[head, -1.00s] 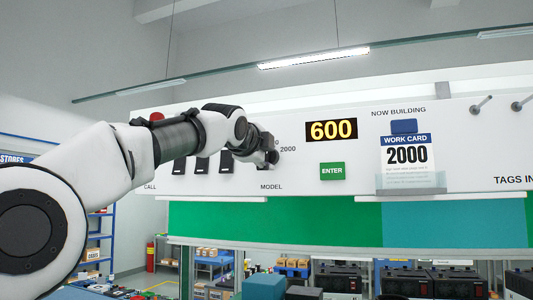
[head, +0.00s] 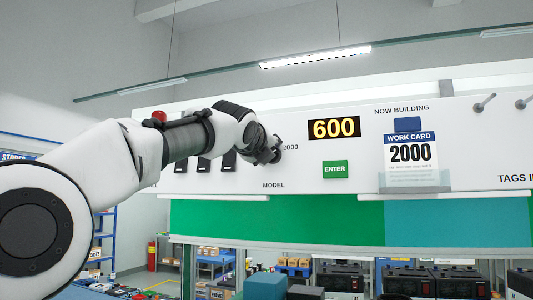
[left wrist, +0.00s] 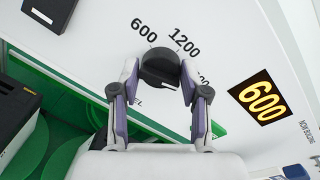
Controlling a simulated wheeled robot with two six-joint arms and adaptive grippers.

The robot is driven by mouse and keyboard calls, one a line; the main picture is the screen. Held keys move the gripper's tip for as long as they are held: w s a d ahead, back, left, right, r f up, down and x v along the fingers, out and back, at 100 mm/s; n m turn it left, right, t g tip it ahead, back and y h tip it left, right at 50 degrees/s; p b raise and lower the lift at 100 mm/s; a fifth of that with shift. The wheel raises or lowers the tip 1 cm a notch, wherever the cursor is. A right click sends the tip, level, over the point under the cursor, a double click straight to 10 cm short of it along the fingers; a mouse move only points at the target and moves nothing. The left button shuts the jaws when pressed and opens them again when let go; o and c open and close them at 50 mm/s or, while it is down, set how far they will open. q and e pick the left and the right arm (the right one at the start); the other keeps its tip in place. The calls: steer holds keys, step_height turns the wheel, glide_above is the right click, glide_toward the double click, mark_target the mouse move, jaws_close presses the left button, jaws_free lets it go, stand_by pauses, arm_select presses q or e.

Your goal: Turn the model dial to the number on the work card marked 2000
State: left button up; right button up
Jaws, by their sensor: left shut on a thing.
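The black model dial (left wrist: 160,67) is on the white panel, with the printed marks 600 and 1200 above it and a third mark partly hidden by a finger. My left gripper (left wrist: 160,82) is shut on the dial, one finger on each side. In the head view my left gripper (head: 272,154) covers the dial, and 2000 is printed just right of it. The display (head: 334,128) reads 600. The work card (head: 410,155) reads 2000. My right gripper is not in view.
A green ENTER button (head: 335,169) sits below the display. Black switches (head: 203,164) are left of the dial, partly behind my left arm. A red button (head: 159,115) shows above my forearm. A green and teal band (head: 300,221) runs below the panel.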

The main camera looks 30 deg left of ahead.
arm_select(q)
steer(key=shift+m, duration=0.6)
steer(key=o, duration=1.1)
steer(key=shift+w+d+f, duration=0.1)
steer(key=shift+w, duration=0.1)
